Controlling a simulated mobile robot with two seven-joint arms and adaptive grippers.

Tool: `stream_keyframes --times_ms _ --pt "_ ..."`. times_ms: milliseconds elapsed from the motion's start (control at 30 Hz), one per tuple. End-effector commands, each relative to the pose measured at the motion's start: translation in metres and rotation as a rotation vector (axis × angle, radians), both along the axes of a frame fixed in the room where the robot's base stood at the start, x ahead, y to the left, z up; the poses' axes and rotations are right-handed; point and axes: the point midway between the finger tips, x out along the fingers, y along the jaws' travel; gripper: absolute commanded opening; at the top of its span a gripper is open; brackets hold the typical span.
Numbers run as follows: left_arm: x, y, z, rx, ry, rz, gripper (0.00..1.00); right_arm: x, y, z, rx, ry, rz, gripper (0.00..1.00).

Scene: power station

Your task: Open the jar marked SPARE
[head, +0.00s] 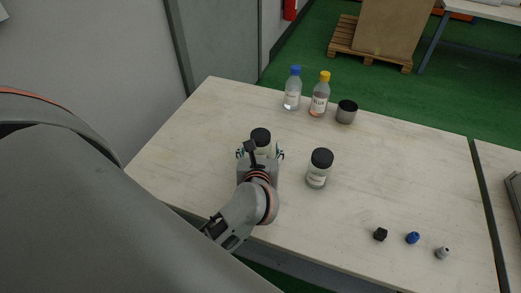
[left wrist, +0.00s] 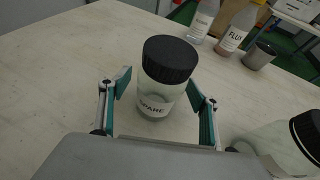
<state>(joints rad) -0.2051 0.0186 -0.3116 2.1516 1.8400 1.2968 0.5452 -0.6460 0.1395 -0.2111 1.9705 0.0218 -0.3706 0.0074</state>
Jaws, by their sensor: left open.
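The jar marked SPARE (left wrist: 158,88) stands upright on the table, clear with a black ribbed lid (left wrist: 170,57) that is on it. In the head view the jar's black lid (head: 260,137) shows just beyond my left gripper (head: 261,155), which hides most of its body. In the left wrist view my left gripper (left wrist: 160,100) is open, with one finger on each side of the jar's body, below the lid. My right gripper is not in view.
A second black-lidded jar (head: 318,170) stands close on the right. A blue-capped bottle (head: 292,92), a yellow-capped bottle (head: 319,97) marked FLUX and a metal cup (head: 346,112) stand behind. Small black (head: 380,234), blue (head: 412,238) and grey (head: 442,253) parts lie front right. The table's left is clear.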

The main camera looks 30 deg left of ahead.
Motion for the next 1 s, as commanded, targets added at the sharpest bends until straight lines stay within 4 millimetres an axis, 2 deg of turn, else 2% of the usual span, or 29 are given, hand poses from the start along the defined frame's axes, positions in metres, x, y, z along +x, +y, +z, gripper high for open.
stream_keyframes --times_ms 33,67,200,233,667,867,1000 --pt "0.000 0.000 0.000 0.000 0.000 0.000 0.62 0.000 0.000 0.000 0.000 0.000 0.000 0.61" --pt "0.000 0.000 0.000 0.000 0.000 0.000 0.57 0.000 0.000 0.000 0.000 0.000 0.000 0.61" --pt "0.000 0.000 0.000 0.001 0.000 0.000 0.21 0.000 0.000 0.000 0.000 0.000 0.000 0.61" --pt "0.000 0.000 0.000 0.001 0.000 0.000 0.16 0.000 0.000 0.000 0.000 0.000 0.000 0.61" --pt "0.000 0.000 0.007 0.002 -0.003 0.000 0.15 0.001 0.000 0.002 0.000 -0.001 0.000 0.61" --pt "0.000 0.000 0.033 0.000 -0.007 0.000 0.15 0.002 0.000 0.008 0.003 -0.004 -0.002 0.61" --pt "0.001 0.000 0.066 -0.002 -0.011 0.001 0.15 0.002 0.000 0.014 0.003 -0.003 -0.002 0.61"
